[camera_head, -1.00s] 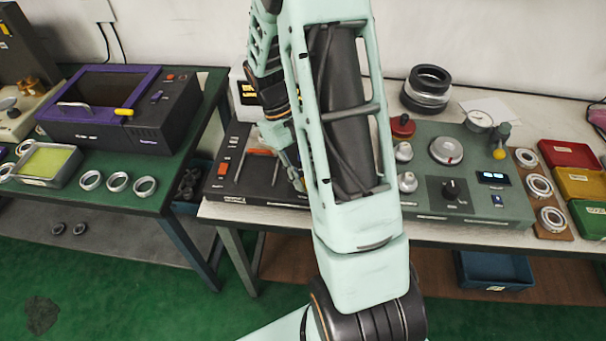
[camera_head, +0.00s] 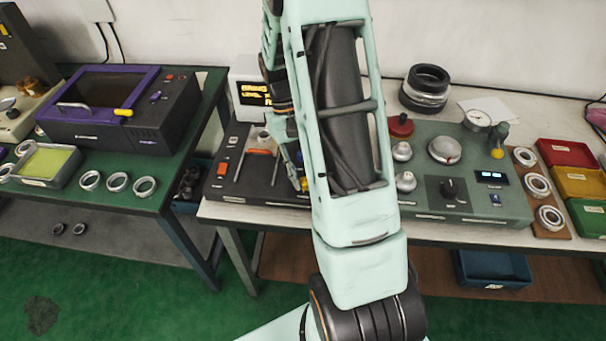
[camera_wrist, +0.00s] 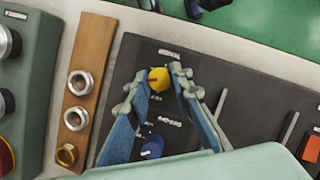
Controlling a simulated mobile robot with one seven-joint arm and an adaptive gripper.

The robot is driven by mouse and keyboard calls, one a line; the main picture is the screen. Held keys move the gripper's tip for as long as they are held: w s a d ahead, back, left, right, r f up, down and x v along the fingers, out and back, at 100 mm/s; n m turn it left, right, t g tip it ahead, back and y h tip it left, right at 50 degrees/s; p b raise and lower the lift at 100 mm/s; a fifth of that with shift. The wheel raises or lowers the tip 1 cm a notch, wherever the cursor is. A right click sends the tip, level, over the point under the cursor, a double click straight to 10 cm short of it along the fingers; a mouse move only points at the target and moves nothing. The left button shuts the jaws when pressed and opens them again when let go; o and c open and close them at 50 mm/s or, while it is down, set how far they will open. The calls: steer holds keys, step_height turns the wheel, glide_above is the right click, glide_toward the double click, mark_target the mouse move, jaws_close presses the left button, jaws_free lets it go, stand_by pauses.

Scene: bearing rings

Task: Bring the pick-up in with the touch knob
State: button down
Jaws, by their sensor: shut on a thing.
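The touch knob, a round yellow knob (camera_wrist: 158,79), stands on the dark panel of the tester (camera_wrist: 237,80) in the wrist view. My gripper (camera_wrist: 161,86) has its blue fingers on either side of the knob and is shut on it. In the head view my gripper (camera_head: 302,182) is low over the right part of the dark tester (camera_head: 238,178), largely hidden by my arm. A blue control (camera_wrist: 152,147) lies between the fingers, farther back. I cannot make out the pick-up for certain.
A lit amber display (camera_head: 255,94) stands behind the tester. A green console (camera_head: 470,165) with knobs is to the right, with a wooden ring board (camera_head: 540,190) beyond it. A purple-black machine (camera_head: 120,105) is on the left table.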

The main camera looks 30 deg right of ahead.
steer(key=c, duration=1.7)
jaws_free()
steer(key=shift+w+r, duration=0.1)
steer(key=v, duration=1.2)
